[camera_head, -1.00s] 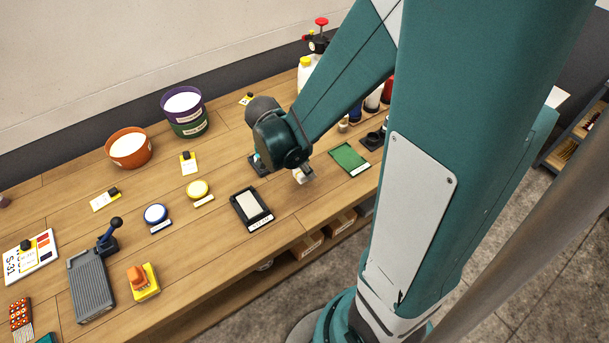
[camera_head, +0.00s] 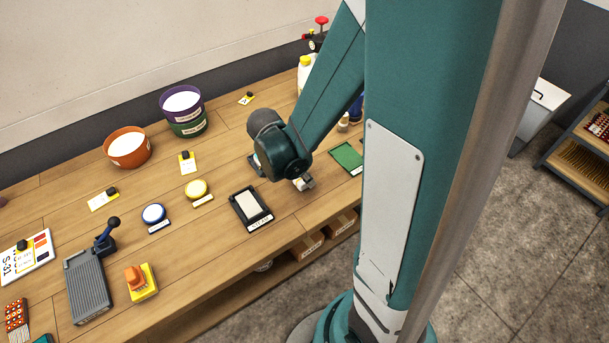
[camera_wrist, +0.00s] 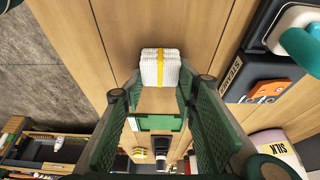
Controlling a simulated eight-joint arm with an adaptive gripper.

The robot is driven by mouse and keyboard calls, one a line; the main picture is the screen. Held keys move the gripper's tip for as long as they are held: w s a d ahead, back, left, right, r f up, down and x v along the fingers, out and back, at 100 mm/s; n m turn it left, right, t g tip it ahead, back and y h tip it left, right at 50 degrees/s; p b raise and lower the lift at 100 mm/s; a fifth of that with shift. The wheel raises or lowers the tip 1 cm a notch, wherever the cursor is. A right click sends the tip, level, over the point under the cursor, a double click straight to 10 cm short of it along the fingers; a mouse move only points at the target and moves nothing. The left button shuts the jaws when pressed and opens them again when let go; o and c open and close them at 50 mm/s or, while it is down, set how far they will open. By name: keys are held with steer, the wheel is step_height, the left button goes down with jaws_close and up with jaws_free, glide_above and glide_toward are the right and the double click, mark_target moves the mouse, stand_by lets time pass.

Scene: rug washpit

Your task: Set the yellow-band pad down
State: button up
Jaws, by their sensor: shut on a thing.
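The yellow-band pad (camera_wrist: 160,68) is a white, ribbed block with a yellow band across its middle. In the wrist view it sits between the fingertips of my gripper (camera_wrist: 160,82), which is shut on it. In the head view my gripper (camera_head: 303,183) is low over the wooden bench (camera_head: 215,235), right of a black tray (camera_head: 251,208) with a white insert and left of a green mat (camera_head: 347,157). Only a small pale bit of the pad shows there. I cannot tell whether the pad touches the bench.
Buckets (camera_head: 128,148), yellow (camera_head: 197,189) and blue (camera_head: 154,213) round pots stand left. Bare wood lies around the black tray.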

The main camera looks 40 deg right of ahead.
steer(key=o, duration=0.8)
steer(key=shift+r+p, duration=0.25)
steer(key=shift+p, duration=0.05)
steer(key=p+v, duration=0.2)
steer(key=v, duration=0.9)
steer(key=shift+a+r, duration=0.15)
steer(key=shift+r, duration=0.25)
